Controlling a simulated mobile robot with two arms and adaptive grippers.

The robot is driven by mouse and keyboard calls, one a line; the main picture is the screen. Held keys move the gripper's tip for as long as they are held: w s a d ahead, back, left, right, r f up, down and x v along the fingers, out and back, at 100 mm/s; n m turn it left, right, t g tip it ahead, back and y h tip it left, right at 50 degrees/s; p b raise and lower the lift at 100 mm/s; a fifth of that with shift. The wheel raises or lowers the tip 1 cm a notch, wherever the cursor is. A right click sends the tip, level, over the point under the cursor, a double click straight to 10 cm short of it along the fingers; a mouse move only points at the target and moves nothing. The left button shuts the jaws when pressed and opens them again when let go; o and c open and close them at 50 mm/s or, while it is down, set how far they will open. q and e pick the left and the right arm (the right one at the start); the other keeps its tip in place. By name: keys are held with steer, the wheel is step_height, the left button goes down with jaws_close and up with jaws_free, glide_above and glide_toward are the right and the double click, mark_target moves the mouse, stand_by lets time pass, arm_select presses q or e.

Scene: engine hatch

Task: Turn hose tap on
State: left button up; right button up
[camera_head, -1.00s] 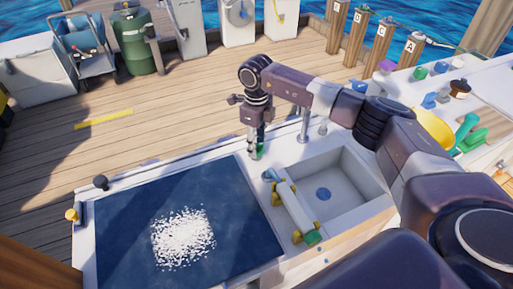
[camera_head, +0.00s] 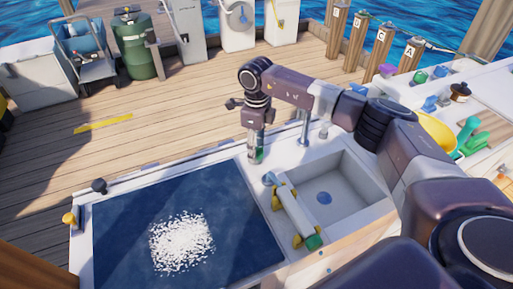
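My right arm comes in from the right, and its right gripper (camera_head: 257,150) points down over the rear rim of the counter, left of the sink. A small green part (camera_head: 258,155) shows at its fingertips, largely covered by the fingers; it may be the hose tap's handle, but I cannot tell. Whether the fingers are closed on it is too small to see. A grey metal faucet (camera_head: 304,128) stands upright behind the sink (camera_head: 345,190), right of the gripper. My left gripper is not in view.
A dark blue mat (camera_head: 120,235) with a white granular pile (camera_head: 182,243) covers the counter's left part. A white roller-like tool (camera_head: 293,213) with yellow and green ends lies along the sink's left edge. A yellow bowl (camera_head: 436,133) stands at the right.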

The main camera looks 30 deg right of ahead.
steer(key=shift+r, duration=0.1)
step_height(320, 180, up, 12)
stand_by(0.6)
stand_by(0.4)
